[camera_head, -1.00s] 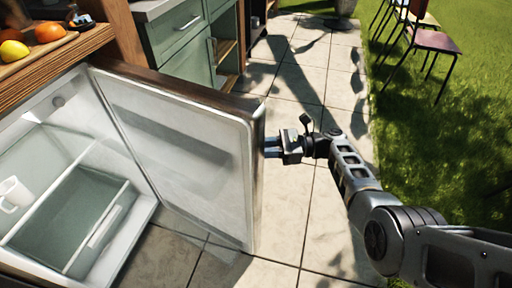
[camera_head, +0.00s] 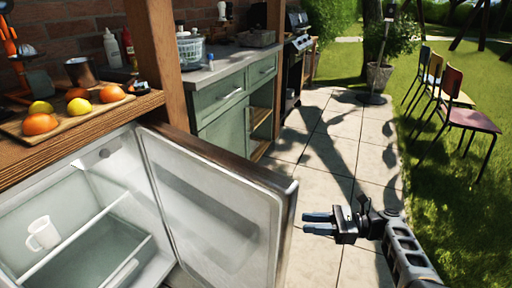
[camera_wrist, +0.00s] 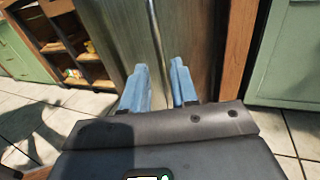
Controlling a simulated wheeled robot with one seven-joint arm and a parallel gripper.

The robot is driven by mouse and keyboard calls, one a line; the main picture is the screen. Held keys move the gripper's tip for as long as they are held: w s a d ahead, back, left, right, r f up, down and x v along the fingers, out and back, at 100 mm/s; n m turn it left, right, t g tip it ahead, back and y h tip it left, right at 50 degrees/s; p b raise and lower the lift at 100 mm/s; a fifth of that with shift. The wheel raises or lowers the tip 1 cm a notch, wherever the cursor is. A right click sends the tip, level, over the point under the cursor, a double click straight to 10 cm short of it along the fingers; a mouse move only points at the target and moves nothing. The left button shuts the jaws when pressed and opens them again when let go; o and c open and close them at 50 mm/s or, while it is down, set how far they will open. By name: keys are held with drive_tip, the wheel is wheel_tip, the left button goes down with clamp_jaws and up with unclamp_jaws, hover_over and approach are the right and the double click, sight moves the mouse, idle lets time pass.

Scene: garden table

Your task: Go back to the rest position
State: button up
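My gripper (camera_head: 318,223) is at the lower middle right of the head view, just right of the open fridge door (camera_head: 222,205). A small gap shows between the fingertips and the door's edge. In the wrist view my gripper (camera_wrist: 158,72) shows two blue fingers standing apart with nothing between them. Behind the fingers is the fridge door's outer face (camera_wrist: 120,28), with a thin vertical metal handle (camera_wrist: 158,28). The fridge door stands wide open.
A white mug (camera_head: 43,234) stands inside the fridge. Oranges and lemons lie on a wooden board (camera_head: 70,120) on the counter above. Green cabinets (camera_head: 222,122) stand behind. Paving (camera_head: 350,160) is clear behind my gripper. Chairs (camera_head: 470,118) stand on the grass at right.

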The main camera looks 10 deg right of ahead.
drive_tip(key=s+a+f+n+h+p, duration=0.1)
drive_tip(key=s+a+f+h+p, duration=0.1)
drive_tip(key=s+f+h, duration=0.4)
drive_tip(key=s+a+f+n+h+p, duration=0.1)
drive_tip(key=s+a+f, duration=0.2)
drive_tip(key=s+f, duration=0.55)
drive_tip(key=s+d+f+n+t+h+p, duration=0.1)
drive_tip(key=s+f+n+h+p, duration=0.15)
drive_tip(key=s+n+h, duration=0.75)
drive_tip(key=s+d+r+n+t+p, duration=0.1)
drive_tip(key=s+r+t+p, duration=0.2)
drive_tip(key=s+r, duration=1.15)
drive_tip(key=s+r+n+t, duration=0.1)
drive_tip(key=s+r+n, duration=0.1)
drive_tip(key=r, duration=0.7)
drive_tip(key=s+a+r+n+t+p, duration=0.1)
drive_tip(key=s+r+n+t, duration=0.1)
drive_tip(key=r, duration=0.7)
drive_tip(key=s+a+r+n+t+p, duration=0.1)
drive_tip(key=r+n, duration=0.3)
drive_tip(key=r, duration=0.5)
drive_tip(key=shift+s+n+t, duration=0.3)
drive_tip(key=shift+s+t, duration=0.15)
drive_tip(key=shift+t, duration=0.25)
drive_tip(key=shift+a, duration=0.1)
